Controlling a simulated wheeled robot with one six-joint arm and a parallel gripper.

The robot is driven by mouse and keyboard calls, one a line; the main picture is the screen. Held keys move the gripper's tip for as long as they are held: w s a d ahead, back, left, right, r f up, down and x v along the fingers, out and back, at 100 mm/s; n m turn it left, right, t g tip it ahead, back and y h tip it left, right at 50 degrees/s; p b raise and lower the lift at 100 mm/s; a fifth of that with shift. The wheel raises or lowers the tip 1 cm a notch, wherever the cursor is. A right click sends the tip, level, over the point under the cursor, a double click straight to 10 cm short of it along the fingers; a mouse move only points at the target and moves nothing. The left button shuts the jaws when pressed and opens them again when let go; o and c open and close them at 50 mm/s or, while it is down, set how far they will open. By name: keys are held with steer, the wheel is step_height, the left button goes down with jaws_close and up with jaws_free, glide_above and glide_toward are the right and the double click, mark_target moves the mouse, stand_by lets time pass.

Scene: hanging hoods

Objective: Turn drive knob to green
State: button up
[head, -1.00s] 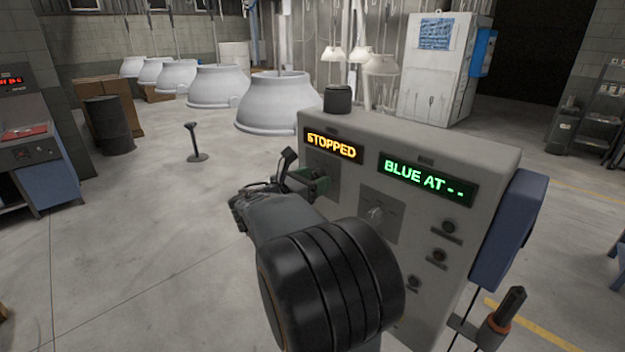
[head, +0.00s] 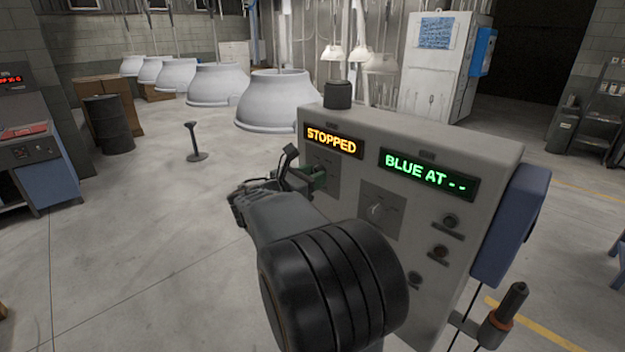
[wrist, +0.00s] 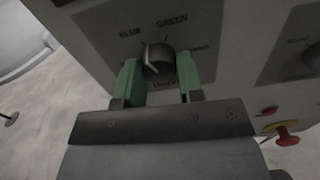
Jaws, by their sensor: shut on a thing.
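The drive knob (wrist: 160,58) is a dark round knob with a pale line on its face, on a grey plate on the front of the control box (head: 432,160). The label GREEN is above it, a blurred label reading like BLUE is at upper left, and another is at right. Which label the knob points to is hard to tell. My gripper (wrist: 159,70) has its green fingers on either side of the knob, shut on it. In the head view my gripper (head: 312,180) is at the left plate under the STOPPED display (head: 334,141) and hides the knob.
A second display (head: 428,174) reads BLUE AT - -. Another knob (head: 376,209) is to the right, with several buttons beyond it. A red knob (wrist: 286,134) shows low right in the wrist view. White hoods (head: 270,103) hang behind. The floor at left is open.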

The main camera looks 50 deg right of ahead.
steer(key=shift+w+m+b, duration=0.1)
steer(key=shift+m+b, duration=5.3)
steer(key=shift+b, duration=1.7)
steer(key=shift+r, duration=0.1)
steer(key=o, duration=0.9)
steer(key=a, duration=0.4)
steer(key=a+b, duration=0.1)
steer(key=a, duration=0.4)
steer(key=w+a, duration=0.1)
steer(key=a, duration=0.3)
steer(key=shift+a, duration=0.4)
